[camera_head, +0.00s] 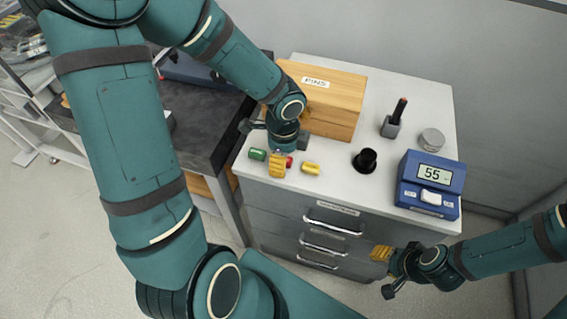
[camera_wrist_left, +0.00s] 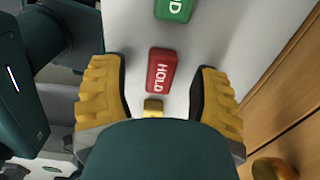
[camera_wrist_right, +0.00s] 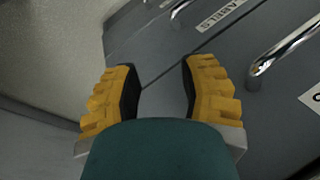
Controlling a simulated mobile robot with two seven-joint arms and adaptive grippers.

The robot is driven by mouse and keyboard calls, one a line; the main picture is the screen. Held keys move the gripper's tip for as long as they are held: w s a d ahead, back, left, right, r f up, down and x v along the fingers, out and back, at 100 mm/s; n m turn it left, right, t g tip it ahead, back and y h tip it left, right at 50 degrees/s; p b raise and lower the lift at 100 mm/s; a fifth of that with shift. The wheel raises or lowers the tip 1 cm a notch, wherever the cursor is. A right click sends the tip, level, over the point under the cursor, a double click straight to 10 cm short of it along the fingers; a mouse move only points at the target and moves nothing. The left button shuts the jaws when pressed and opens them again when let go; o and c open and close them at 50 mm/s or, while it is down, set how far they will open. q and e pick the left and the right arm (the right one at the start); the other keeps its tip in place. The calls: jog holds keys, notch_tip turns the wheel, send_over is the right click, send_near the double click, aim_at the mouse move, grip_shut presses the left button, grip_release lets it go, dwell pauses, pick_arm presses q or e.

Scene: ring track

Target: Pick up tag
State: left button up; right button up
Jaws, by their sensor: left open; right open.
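Three small tags lie on the light top of the drawer cabinet: a green tag (camera_head: 257,154), a red tag (camera_head: 289,162) and a yellow tag (camera_head: 310,168). My left gripper (camera_head: 277,166) is open, pointing down over the red tag and partly hiding it. In the left wrist view the red tag, marked HOLD (camera_wrist_left: 161,70), shows between the two fingers; no grip on it is visible. The green tag (camera_wrist_left: 175,8) is beyond it, the yellow tag (camera_wrist_left: 153,108) nearer, partly covered by my gripper. My right gripper (camera_head: 381,253) is open and empty before the drawers.
A wooden PINS box (camera_head: 335,115) stands close behind my left gripper. A black cup (camera_head: 366,160), a grey holder with a red-tipped pen (camera_head: 391,127), a round tin (camera_head: 432,140) and a blue scale (camera_head: 430,185) reading 55 stand to the right. Drawer handles (camera_head: 332,229) project in front.

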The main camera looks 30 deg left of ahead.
pick_arm(q)
jog(key=shift+f, duration=0.4)
jog(key=shift+r, duration=0.1)
jog(key=c, duration=1)
jog(key=shift+c, duration=0.2)
